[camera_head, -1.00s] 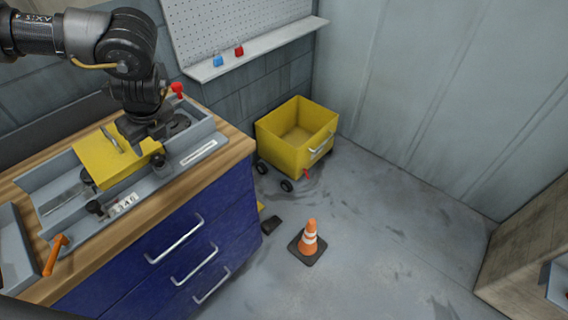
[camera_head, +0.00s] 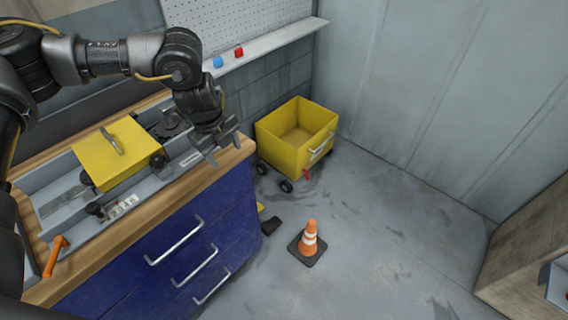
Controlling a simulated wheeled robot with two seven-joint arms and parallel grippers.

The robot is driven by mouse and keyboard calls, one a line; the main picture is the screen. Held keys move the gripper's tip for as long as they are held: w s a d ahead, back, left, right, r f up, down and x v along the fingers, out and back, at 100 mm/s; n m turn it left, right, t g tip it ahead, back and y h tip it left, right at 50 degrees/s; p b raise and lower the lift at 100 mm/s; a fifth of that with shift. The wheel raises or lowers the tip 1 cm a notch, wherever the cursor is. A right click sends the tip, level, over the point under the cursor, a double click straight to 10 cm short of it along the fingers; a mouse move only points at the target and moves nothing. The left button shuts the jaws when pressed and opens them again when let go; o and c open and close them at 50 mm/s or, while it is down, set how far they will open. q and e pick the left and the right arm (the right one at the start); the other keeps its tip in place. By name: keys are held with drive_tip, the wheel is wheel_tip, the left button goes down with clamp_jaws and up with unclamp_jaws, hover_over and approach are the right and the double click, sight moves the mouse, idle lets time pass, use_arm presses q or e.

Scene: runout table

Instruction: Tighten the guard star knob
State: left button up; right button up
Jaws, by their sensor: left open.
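The yellow guard (camera_head: 100,162) sits on the grey runout table (camera_head: 45,185) at the left, with a handle on its top. A dark knob (camera_head: 157,160) shows at the guard's right side; I cannot make out its star shape or how tight it is. Another dark knob (camera_head: 96,210) is on the front rail near a scale plate. My left gripper (camera_head: 224,154) is open and empty, fingers pointing down, near the right end of the grey table and right of the guard knob, apart from it. My right gripper is not in view.
An orange lever (camera_head: 56,254) stands at the front left. The wooden bench has blue drawers (camera_head: 170,262) below. A yellow cart (camera_head: 290,150) and a traffic cone (camera_head: 309,240) stand on the floor. A shelf (camera_head: 270,48) holds blue and red padlock-like items.

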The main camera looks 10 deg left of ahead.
use_arm(q)
drive_tip(key=w+d+f+h, duration=0.1)
drive_tip(key=d+f+h, duration=0.1)
drive_tip(key=d, duration=0.5)
drive_tip(key=w+d+f+n+h, duration=0.1)
drive_tip(key=d+f+h, duration=0.2)
drive_tip(key=d, duration=0.4)
drive_tip(key=shift+w+d+f, duration=0.25)
drive_tip(key=shift+d+f, duration=0.15)
drive_tip(key=shift+f, duration=0.2)
